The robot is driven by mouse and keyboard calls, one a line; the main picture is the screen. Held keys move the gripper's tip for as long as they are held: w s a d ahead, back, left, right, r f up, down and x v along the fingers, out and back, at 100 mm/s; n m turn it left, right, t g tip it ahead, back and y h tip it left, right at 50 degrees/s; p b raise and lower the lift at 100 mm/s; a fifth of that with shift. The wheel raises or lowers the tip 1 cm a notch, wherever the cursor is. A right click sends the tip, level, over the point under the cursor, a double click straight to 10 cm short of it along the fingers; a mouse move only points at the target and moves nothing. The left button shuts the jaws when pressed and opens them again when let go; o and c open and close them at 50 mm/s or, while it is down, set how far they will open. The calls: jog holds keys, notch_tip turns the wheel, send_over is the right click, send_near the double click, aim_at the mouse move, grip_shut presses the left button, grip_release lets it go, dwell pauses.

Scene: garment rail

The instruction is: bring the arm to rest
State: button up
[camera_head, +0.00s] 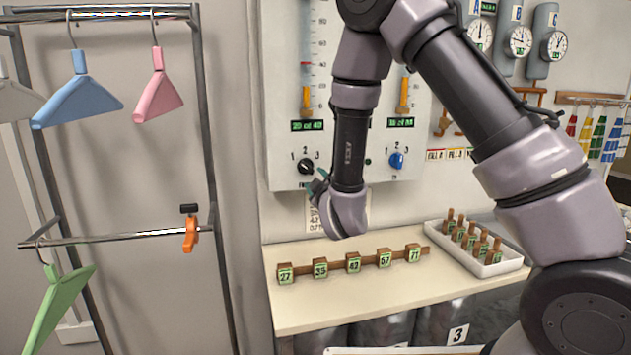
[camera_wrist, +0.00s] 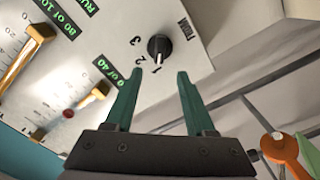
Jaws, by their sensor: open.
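My gripper (camera_wrist: 158,75) is open in the wrist view, its two green fingers apart with nothing between them. In the head view my gripper (camera_head: 318,186) is small and partly hidden by my wrist. It is in front of the lower left part of the wall panel (camera_head: 345,90), near the black knob (camera_head: 305,166). In the wrist view the black knob (camera_wrist: 160,47) shows beyond the fingertips. I cannot tell whether the fingers touch it. My arm is bent and raised over the table.
A table (camera_head: 310,313) below holds a numbered block rack (camera_head: 335,268) and a white tray (camera_head: 428,236) of pegs. At left, a garment rail (camera_head: 208,100) carries blue (camera_head: 78,92), pink (camera_head: 158,95) and green (camera_head: 60,305) hangers and an orange clamp (camera_head: 190,235). The table's front is clear.

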jog(key=s+d+r+m+g+h, duration=0.25)
jog(key=d+r+m+g, duration=0.25)
jog(key=d+r+m, duration=0.85)
jog(key=s+d+r+m+g, duration=0.2)
jog(key=s+d, duration=0.5)
jog(key=s, duration=0.5)
jog(key=s+d+r+m+g, duration=0.2)
jog(key=s+d, duration=0.4)
jog(key=s, duration=0.6)
jog(key=shift+d+r+g, duration=0.35)
jog(key=shift+r+g, duration=0.15)
jog(key=shift+g, duration=0.1)
jog(key=shift+w+h, duration=0.1)
jog(key=shift+h, duration=0.15)
